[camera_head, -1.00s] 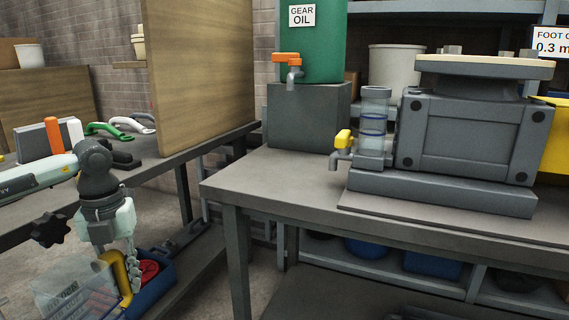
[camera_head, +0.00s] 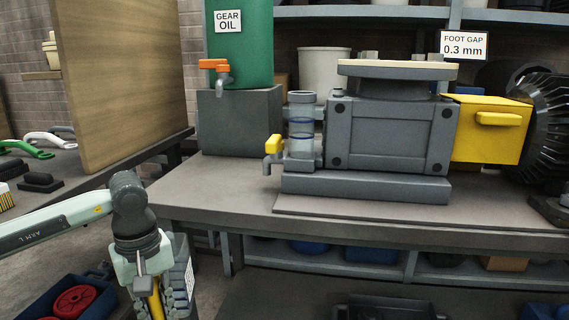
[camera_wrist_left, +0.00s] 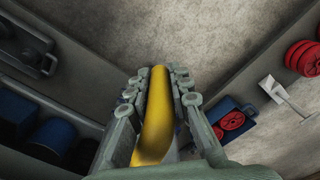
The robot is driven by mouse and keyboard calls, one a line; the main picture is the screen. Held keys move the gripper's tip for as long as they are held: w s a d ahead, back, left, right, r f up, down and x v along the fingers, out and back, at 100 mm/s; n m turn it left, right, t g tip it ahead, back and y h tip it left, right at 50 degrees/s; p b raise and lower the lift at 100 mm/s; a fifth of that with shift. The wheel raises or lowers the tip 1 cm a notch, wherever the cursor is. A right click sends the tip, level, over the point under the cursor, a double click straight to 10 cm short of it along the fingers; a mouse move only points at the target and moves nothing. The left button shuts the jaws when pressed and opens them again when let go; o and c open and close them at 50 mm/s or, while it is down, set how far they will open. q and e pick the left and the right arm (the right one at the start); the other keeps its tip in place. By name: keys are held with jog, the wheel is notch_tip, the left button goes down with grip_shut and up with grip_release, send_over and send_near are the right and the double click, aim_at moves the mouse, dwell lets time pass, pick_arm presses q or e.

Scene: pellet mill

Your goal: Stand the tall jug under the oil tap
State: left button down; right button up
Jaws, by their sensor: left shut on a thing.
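My left gripper (camera_head: 150,285) is at the bottom left of the head view, low in front of the bench's left end. It is shut on the yellow handle (camera_head: 156,304) of the jug; the handle also shows between the fingers in the left wrist view (camera_wrist_left: 157,105). The clear jug body (camera_head: 181,272) is mostly hidden behind the gripper or out of frame. An orange-handled tap (camera_head: 215,72) sits on the green GEAR OIL tank (camera_head: 244,40). A yellow-handled tap (camera_head: 273,150) sits below the sight glass on the grey mill. My right gripper is out of view.
The tank stands on a grey block (camera_head: 240,122) on the bench (camera_head: 200,185). The bench top is clear left of the mill (camera_head: 390,135). A wooden panel (camera_head: 120,80) stands at left. A blue crate with red discs (camera_head: 75,298) is at lower left.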

pick_arm(q)
jog(key=d+m, duration=0.1)
jog(key=m, duration=0.1)
jog(key=d+m, duration=0.1)
jog(key=m, duration=0.2)
jog(key=d+m, duration=0.2)
jog(key=m, duration=0.1)
jog(key=shift+d, duration=0.1)
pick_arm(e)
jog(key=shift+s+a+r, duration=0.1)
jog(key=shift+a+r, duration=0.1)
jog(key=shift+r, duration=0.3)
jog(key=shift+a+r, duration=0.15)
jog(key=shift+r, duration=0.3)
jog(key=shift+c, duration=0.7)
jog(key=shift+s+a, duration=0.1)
